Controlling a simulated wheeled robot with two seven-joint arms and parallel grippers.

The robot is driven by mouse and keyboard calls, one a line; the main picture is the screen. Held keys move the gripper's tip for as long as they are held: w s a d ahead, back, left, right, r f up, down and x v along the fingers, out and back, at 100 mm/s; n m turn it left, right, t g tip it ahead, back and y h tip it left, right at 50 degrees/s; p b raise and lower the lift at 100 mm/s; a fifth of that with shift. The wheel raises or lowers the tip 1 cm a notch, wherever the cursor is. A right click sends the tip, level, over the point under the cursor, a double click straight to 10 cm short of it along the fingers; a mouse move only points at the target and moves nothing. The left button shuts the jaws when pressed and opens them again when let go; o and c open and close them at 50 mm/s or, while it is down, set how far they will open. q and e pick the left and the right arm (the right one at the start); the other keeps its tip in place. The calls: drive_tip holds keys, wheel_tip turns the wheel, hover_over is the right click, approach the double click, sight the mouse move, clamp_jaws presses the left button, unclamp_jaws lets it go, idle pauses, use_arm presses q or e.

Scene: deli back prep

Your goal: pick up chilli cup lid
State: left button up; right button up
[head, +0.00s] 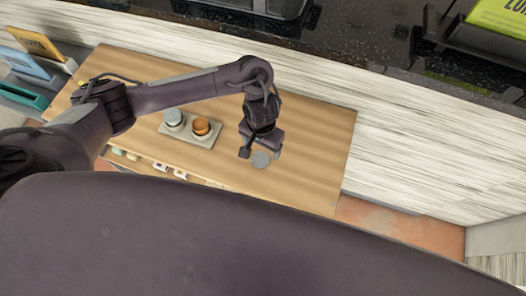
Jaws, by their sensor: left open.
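A small flat grey disc, which looks like the chilli cup lid (261,160), lies on the wooden table (320,150) near its front edge. My left gripper (260,154) is open and points down at the disc, with its fingers on either side of it in the picture. I cannot tell whether the fingers touch the disc or hover above it. A grey tray (204,140) to the left holds a cup with an orange-brown top (201,127) and a cup with a grey top (173,117). My right gripper is not in view.
Small items (160,167) sit along the table's front edge, below the tray. Upright coloured boards (35,42) stand at the far left. Dark counter equipment (250,8) is behind the pale panelled wall (420,140). The table's right end is clear.

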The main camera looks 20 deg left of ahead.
sight(261, 159)
use_arm(q)
drive_tip(key=f, duration=0.1)
drive_tip(key=s+f, duration=0.1)
drive_tip(key=f, duration=0.1)
drive_tip(key=shift+s+a, duration=0.15)
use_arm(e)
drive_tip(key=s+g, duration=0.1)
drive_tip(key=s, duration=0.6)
use_arm(q)
drive_tip(key=f, duration=0.1)
drive_tip(key=w+f, duration=0.1)
drive_tip(key=shift+f, duration=0.3)
drive_tip(key=shift+s+f, duration=0.1)
drive_tip(key=shift+f, duration=0.2)
drive_tip(key=shift+c, duration=0.9)
drive_tip(key=c, duration=0.9)
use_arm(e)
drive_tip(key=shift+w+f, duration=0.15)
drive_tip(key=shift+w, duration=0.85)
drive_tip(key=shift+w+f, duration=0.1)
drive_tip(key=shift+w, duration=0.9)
use_arm(q)
drive_tip(key=shift+o, duration=0.2)
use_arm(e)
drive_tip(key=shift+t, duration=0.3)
